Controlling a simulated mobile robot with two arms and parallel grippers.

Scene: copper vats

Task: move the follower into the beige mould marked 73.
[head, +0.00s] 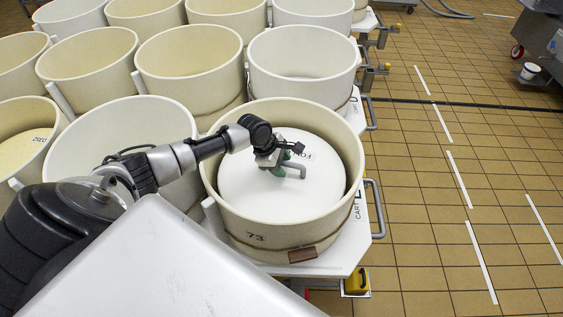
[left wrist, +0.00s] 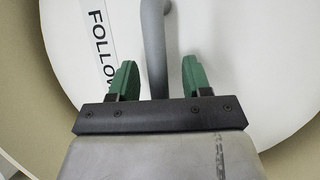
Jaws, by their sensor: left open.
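The follower (head: 250,190) is a white disc with a grey bar handle (head: 295,171) and lettering on top. It lies inside the beige mould marked 73 (head: 256,238), below its rim. My left gripper (head: 283,161) is over the disc at the handle, with its green fingers open. In the left wrist view the open fingers (left wrist: 160,82) stand on either side of the grey handle (left wrist: 154,40), with gaps visible. The follower (left wrist: 225,50) shows there with part of its label. My right gripper is not in view.
The mould stands on a white cart (head: 352,235) with a grey side handle. Other beige and white moulds (head: 190,65) crowd behind and to the left. A yellow pedal-like part (head: 356,281) sits low at the cart's front. Tiled floor (head: 440,200) is open on the right.

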